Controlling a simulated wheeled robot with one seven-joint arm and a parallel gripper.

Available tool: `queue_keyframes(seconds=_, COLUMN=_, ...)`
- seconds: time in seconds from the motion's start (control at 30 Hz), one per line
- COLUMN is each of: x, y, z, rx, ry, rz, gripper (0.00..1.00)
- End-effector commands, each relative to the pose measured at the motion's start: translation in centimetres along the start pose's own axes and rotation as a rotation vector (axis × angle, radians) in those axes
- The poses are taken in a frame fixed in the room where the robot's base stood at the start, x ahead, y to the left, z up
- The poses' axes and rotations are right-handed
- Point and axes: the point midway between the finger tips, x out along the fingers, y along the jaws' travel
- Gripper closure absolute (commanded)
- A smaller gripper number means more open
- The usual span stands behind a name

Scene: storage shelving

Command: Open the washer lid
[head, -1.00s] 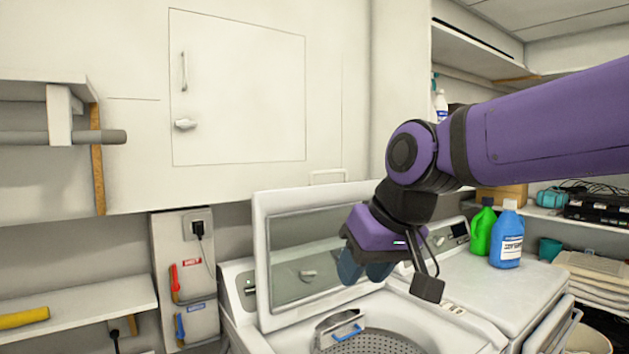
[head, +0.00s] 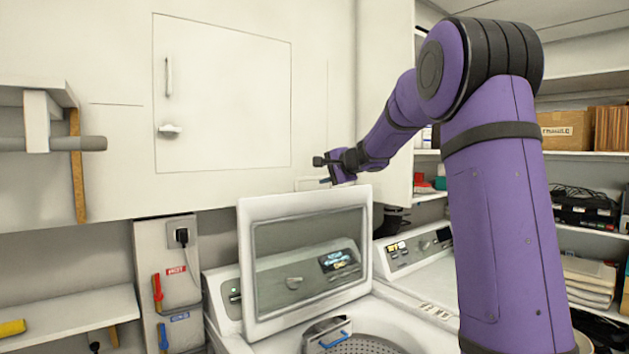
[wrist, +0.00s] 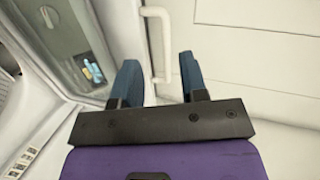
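The white washer (head: 222,300) stands low in the middle of the head view. Its lid (head: 246,255), a white frame around a glass window, stands raised and nearly upright. The round perforated tub (head: 365,345) shows in front of it. My gripper (head: 330,172) is high, just above the lid's top edge near its right part, close to the wall cabinet. In the wrist view, my gripper (wrist: 160,82) has its two blue fingers apart. A white bar handle (wrist: 157,40) shows between and beyond them. The lid (wrist: 108,45) shows to their left. Contact cannot be told.
A white wall cabinet (head: 222,95) hangs above the washer. A second white machine (head: 420,265) stands at the right, partly behind my arm. Shelves with boxes (head: 566,130) are farther right. A shelf (head: 65,312) sits at the left.

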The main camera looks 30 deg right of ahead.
Motion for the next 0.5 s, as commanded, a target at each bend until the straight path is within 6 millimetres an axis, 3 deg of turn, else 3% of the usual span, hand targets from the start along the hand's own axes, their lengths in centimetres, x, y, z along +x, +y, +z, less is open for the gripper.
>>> queue_keyframes(seconds=0.03, x=0.7, y=0.3, z=-2.0, rx=0.035, ry=0.029, rz=-0.016, gripper=0.6)
queue_keyframes(seconds=0.1, x=1.3, y=0.5, z=-3.9, rx=0.072, ry=0.059, rz=-0.038, gripper=0.6)
queue_keyframes(seconds=0.2, x=1.7, y=0.7, z=-5.6, rx=0.106, ry=0.085, rz=-0.057, gripper=0.6)
queue_keyframes(seconds=0.37, x=2.5, y=0.7, z=-6.3, rx=0.119, ry=0.094, rz=-0.065, gripper=0.6)
queue_keyframes(seconds=0.5, x=4.3, y=0.7, z=-6.4, rx=0.118, ry=0.093, rz=-0.064, gripper=0.6)
